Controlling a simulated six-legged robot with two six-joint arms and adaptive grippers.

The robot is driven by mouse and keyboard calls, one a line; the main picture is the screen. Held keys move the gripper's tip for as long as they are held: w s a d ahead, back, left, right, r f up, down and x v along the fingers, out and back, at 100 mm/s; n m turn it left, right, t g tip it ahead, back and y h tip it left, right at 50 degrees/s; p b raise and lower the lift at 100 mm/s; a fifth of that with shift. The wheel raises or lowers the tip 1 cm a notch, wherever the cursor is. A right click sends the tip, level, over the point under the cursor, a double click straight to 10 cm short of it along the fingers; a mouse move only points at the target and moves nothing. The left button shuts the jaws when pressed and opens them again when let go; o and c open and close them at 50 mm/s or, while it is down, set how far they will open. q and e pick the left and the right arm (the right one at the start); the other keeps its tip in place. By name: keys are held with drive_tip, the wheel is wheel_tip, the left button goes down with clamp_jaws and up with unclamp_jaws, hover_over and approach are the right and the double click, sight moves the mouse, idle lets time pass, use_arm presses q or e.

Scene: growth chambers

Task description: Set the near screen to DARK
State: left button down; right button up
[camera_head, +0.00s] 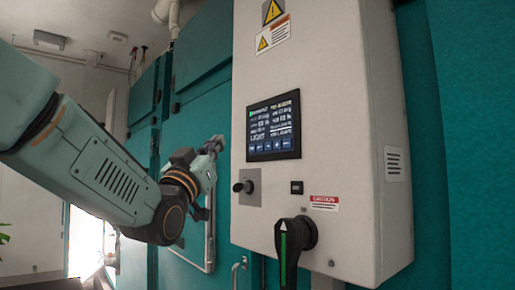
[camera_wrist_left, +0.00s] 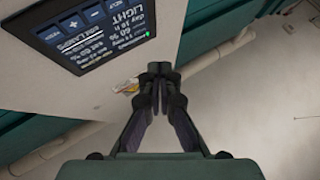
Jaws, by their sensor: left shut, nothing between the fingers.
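The near screen (camera_head: 273,127) is a dark touch panel on the front of a pale control box. It reads LIGHT, with lines of small values above and a row of blue buttons (camera_head: 268,146) along its bottom edge. In the left wrist view the screen (camera_wrist_left: 85,30) shows upside down at the upper left, with LIGHT readable. My left gripper (camera_head: 217,143) is shut and empty, just left of the screen and apart from it. Its closed fingertips (camera_wrist_left: 160,70) point past the box in the wrist view. My right gripper is not in view.
The control box (camera_head: 330,190) also carries a small black knob (camera_head: 243,187), a large black rotary handle (camera_head: 292,245) with a green stripe, and warning labels (camera_head: 272,33). Teal chamber doors (camera_head: 205,100) stand behind and left. Free air lies in front of the box.

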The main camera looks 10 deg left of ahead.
sight(248, 149)
use_arm(q)
drive_tip(key=w+d+p, duration=0.1)
drive_tip(key=w, duration=0.1)
drive_tip(key=w+d+p, duration=0.1)
drive_tip(key=w+d, duration=0.1)
drive_tip(key=w, duration=0.1)
drive_tip(key=w+d+p, duration=0.1)
drive_tip(key=w+d, duration=0.1)
drive_tip(key=shift+w+d+f, duration=0.1)
drive_tip(key=shift+w+d, duration=0.05)
drive_tip(key=shift+d, duration=0.1)
idle(0.3)
drive_tip(key=shift+s+a, duration=0.2)
drive_tip(key=shift+w+d, duration=0.15)
drive_tip(key=shift+w, duration=0.05)
drive_tip(key=shift+s, duration=0.2)
idle(0.3)
